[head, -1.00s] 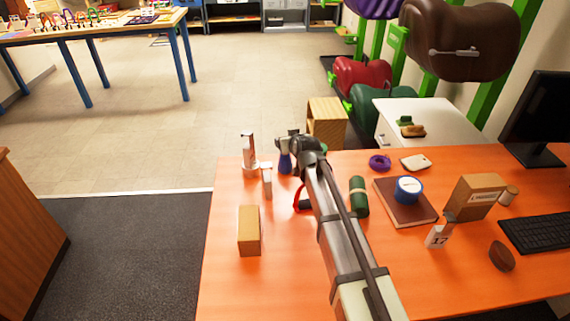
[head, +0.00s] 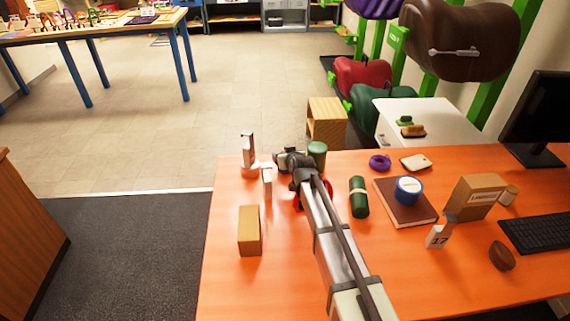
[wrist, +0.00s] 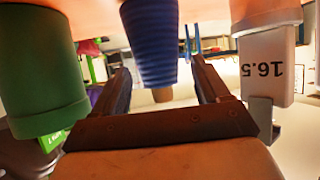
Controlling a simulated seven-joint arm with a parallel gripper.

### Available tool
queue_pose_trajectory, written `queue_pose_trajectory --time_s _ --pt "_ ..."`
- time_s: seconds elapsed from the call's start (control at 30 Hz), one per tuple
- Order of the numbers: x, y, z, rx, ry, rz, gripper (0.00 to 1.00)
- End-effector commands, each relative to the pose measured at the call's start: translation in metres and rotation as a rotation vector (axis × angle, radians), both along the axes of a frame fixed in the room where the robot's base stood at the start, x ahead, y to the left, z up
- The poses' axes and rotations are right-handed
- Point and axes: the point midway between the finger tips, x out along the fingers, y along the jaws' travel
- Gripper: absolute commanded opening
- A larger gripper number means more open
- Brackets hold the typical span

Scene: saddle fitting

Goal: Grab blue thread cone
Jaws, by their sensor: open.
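The blue thread cone (wrist: 150,40), ribbed and upside down in the wrist view, stands between the two fingers of my gripper (wrist: 164,78). The fingers are open, with a gap visible on each side of the cone. In the head view my gripper (head: 291,158) is low over the far edge of the orange table, and it hides the cone there.
A green cylinder (head: 317,153) stands close to the right of my gripper; it also fills the left of the wrist view (wrist: 45,70). A white "16.5" tag stand (wrist: 267,65) is close on the other side. A cardboard-coloured block (head: 249,230) lies nearer.

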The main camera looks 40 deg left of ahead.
Motion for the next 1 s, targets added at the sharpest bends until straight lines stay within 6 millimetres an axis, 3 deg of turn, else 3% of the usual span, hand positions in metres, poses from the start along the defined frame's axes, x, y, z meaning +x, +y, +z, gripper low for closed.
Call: queue_pose_trajectory --time_s 0.1,0.37,1.0 --pt "0.0068 0.01 -0.0058 -0.001 0.001 0.0 0.75" --pt "0.0066 0.0098 -0.0063 0.0 0.0 0.0 0.73" --pt "0.0065 0.0098 -0.0061 0.0 0.0 0.0 0.15"
